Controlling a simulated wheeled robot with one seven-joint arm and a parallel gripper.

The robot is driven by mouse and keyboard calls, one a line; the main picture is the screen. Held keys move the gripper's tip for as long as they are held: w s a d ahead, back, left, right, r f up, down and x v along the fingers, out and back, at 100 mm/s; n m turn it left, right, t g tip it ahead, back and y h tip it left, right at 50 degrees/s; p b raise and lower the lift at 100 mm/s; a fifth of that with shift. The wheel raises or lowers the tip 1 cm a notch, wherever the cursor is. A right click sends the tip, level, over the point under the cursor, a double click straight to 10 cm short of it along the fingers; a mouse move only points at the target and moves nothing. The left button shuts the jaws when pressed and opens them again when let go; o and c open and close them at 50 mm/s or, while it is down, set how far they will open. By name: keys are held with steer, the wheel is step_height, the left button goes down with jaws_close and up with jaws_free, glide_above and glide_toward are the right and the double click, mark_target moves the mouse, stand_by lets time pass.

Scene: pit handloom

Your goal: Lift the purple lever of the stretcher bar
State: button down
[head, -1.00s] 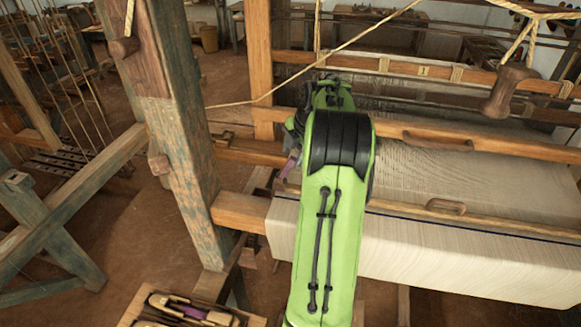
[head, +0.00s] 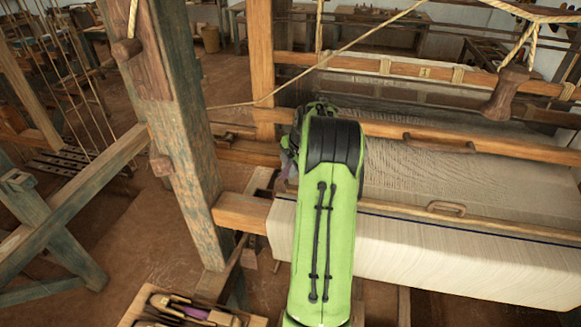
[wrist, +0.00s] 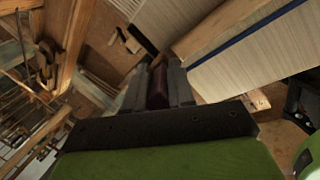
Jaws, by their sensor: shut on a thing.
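The purple lever (wrist: 157,86) shows in the wrist view as a dark maroon piece between the two grey fingers of my gripper (wrist: 158,82). My gripper is shut on it. The lever's far end and its joint with the stretcher bar cannot be made out. In the head view my green arm reaches over the left edge of the cloth and hides most of my gripper and the lever. I cannot clearly pick out the stretcher bar itself.
Pale woven cloth (head: 430,248) runs over the front beam to the right of my arm. A thick, worn wooden post (head: 188,165) stands at the left. A wooden tray of tools (head: 185,308) lies low at the front. Wooden crossbars with handles span the loom behind.

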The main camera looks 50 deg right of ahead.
steer(key=shift+s+d+f+t+b, duration=0.2)
steer(key=shift+f+t+b, duration=0.25)
steer(key=shift+b, duration=0.7)
steer(key=shift+s+r+t+y+b, duration=0.15)
steer(key=shift+s+t+y+b, duration=0.05)
steer(key=shift+t+y+b, duration=0.15)
steer(key=shift+a+r, duration=0.1)
steer(key=c, duration=1)
jaws_free()
steer(key=p+v, duration=0.2)
steer(key=v, duration=1.3)
steer(key=shift+r, duration=0.35)
